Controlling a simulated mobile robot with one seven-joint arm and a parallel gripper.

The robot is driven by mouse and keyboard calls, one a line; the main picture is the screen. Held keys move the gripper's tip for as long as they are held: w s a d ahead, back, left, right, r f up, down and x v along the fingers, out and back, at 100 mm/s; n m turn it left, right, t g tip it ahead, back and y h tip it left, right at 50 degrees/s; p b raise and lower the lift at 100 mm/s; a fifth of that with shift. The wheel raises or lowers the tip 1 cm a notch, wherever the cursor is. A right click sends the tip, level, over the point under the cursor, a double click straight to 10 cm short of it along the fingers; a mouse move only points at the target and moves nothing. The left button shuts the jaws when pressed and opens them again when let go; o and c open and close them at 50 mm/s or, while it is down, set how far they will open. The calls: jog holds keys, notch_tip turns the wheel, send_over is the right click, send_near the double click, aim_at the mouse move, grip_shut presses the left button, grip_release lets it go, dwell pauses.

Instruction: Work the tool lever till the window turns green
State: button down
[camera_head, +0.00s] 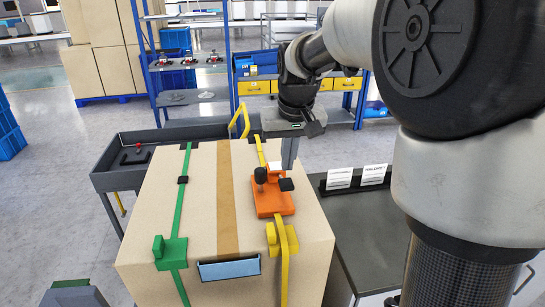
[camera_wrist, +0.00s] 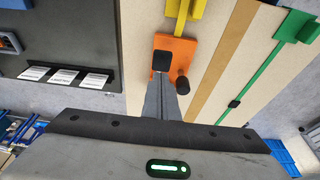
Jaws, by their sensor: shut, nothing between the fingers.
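An orange strapping tool (camera_head: 270,199) sits on the yellow strap (camera_head: 259,151) on top of a large cardboard box (camera_head: 204,196). It has a round black knob (camera_head: 260,175) and a black block (camera_head: 286,184), with a small white part between them. The orange tool (camera_wrist: 186,47) also shows in the wrist view, with the black knob (camera_wrist: 182,85) right of my fingers. My gripper (camera_wrist: 161,76) is shut and empty, its fingertips over the tool near the black block (camera_wrist: 164,58). I cannot tell whether they touch it. No green window can be made out.
A green strap (camera_head: 183,195) with a green buckle (camera_head: 170,252) runs along the box's left. A yellow buckle (camera_head: 283,238) lies in front of the tool. A grey cart (camera_head: 122,165) stands behind left. White cards (camera_head: 374,174) stand on a dark table at right.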

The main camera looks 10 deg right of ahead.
aim_at(288, 186)
jog(key=shift+f, duration=1.65)
jog(key=shift+f, duration=0.1)
jog(key=f+b, duration=0.1)
jog(key=b, duration=0.1)
jog(key=s+f+t+b, duration=0.1)
jog(key=b, duration=0.2)
jog(key=f+t+b, duration=0.1)
jog(key=b, duration=0.2)
jog(key=shift+s, duration=0.3)
jog(key=f+t+b, duration=0.1)
jog(key=b, duration=0.2)
jog(key=s+t+b, duration=0.1)
jog(key=b, duration=0.2)
jog(key=shift+f+t, duration=0.3)
jog(key=shift+f, duration=0.05)
jog(key=shift+s+f+b, duration=0.15)
jog(key=shift+f+b, duration=0.25)
jog(key=shift+b, duration=0.25)
jog(key=shift+s+f, duration=0.1)
jog(key=shift+f, duration=0.05)
